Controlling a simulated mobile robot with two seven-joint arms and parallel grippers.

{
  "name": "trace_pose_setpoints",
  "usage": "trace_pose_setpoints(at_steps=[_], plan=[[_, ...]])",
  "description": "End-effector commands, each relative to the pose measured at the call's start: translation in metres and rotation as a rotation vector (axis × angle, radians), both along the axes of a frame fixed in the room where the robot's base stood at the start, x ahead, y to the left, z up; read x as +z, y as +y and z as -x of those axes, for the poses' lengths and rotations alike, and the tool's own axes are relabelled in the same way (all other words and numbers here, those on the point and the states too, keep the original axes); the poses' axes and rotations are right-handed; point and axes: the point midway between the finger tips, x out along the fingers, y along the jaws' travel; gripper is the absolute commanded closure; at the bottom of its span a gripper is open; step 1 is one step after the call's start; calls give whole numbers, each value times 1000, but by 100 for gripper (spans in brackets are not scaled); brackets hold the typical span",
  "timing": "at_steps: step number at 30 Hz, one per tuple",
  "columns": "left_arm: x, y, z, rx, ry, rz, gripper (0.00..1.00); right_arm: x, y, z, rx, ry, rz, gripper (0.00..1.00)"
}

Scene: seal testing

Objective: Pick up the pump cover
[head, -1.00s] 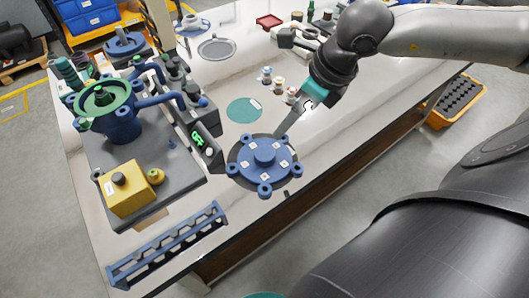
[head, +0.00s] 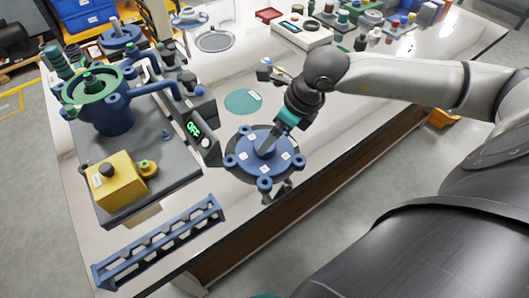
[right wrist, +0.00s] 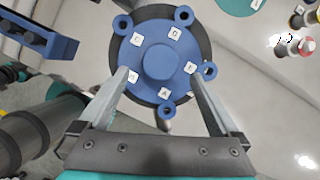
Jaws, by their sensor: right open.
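The pump cover (head: 247,160) is a blue round disc with several bolt lugs, a raised hub and small white letter tags. It lies on a dark round pad (head: 302,168) near the table's front edge. In the right wrist view the pump cover (right wrist: 138,62) is straight ahead, with the hub between and beyond the fingertips. My right gripper (head: 266,150) is above the cover, pointing down at its hub. In the right wrist view my right gripper (right wrist: 160,75) is open, its two fingers apart and nothing between them. Contact with the cover cannot be told. My left gripper is not in view.
A test rig with a green-rimmed blue pump body (head: 115,118) and yellow box (head: 118,183) stands at left. A blue slotted rack (head: 160,243) lies along the front edge. A teal disc (head: 243,102) lies behind the cover. Small bottles and instruments stand at the back.

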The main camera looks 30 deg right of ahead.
Motion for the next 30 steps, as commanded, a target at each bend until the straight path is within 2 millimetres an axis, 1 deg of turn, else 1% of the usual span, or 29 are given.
trace_pose_setpoints(at_steps=[5, 7, 10, 15, 19, 25, 30], plan=[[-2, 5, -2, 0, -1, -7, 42, -10, 2, -4, 1, -1, -1, 2], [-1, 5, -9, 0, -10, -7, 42, -19, 4, -7, 0, 0, -2, 2], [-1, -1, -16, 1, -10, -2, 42, -33, 7, -12, 0, 0, -2, 2], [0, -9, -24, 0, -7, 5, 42, -47, 9, -17, 0, -1, 0, 2], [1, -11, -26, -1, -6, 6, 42, -51, 10, -19, 1, 0, 0, 2], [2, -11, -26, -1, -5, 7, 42, -50, 9, -19, 1, 0, 0, 2], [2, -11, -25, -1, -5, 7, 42, -50, 9, -19, 1, 0, 0, 21]])
